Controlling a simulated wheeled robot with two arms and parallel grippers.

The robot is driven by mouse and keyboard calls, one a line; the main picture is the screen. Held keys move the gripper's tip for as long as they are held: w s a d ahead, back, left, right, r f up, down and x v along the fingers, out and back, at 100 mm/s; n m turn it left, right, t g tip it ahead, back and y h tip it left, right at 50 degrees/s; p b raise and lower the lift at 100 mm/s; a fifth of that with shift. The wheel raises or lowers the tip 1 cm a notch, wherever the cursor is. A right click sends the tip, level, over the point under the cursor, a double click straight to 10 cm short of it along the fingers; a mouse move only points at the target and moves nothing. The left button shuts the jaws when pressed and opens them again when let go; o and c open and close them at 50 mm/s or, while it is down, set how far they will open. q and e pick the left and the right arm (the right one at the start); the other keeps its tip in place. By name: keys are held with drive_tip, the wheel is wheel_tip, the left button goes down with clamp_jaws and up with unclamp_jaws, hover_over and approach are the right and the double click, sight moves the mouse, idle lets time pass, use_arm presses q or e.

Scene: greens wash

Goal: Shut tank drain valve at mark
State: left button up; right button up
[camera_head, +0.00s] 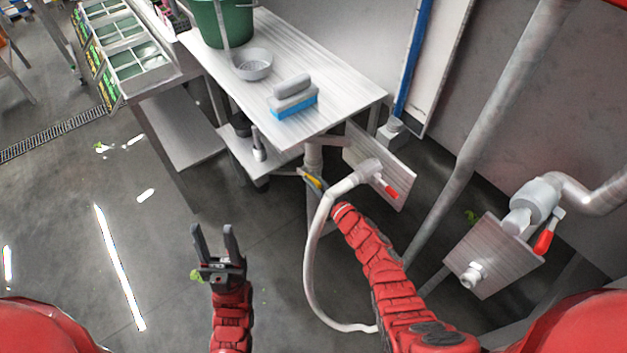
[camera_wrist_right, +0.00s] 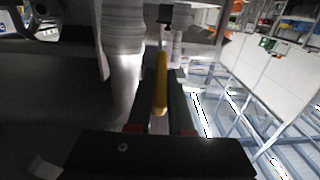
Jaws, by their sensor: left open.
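A valve with a yellow lever (camera_head: 313,182) sits low on a pale vertical pipe (camera_head: 313,155) under the table. The yellow lever (camera_wrist_right: 161,85) also shows in the right wrist view, lying between the dark fingers of my right gripper (camera_wrist_right: 162,105). Whether the fingers press on it I cannot tell. In the head view my right gripper (camera_head: 320,190) is at this lever, partly hidden by my red forearm and the hose. My left gripper (camera_head: 215,238) is open and empty above the floor, away from the valve. I cannot make out a mark.
A white hose (camera_head: 312,260) loops beside my right arm from a red-handled valve (camera_head: 390,190). Another red-handled valve (camera_head: 545,240) is at the right. Floor at left is open.

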clamp_jaws()
idle(1.0)
drive_tip(key=f+t+y+b, duration=0.1)
drive_tip(key=b, duration=0.3)
drive_tip(key=f+t+b, duration=0.1)
drive_tip(key=b, duration=0.3)
drive_tip(key=f+t+y+b, duration=0.1)
drive_tip(key=b, duration=0.4)
drive_tip(key=shift+s+d+f+t+y, duration=0.1)
drive_tip(key=shift+s+d+t+y, duration=0.05)
drive_tip(key=shift+s+t+y, duration=0.15)
drive_tip(key=o, duration=0.6)
unclamp_jaws()
drive_tip(key=shift+c, duration=0.2)
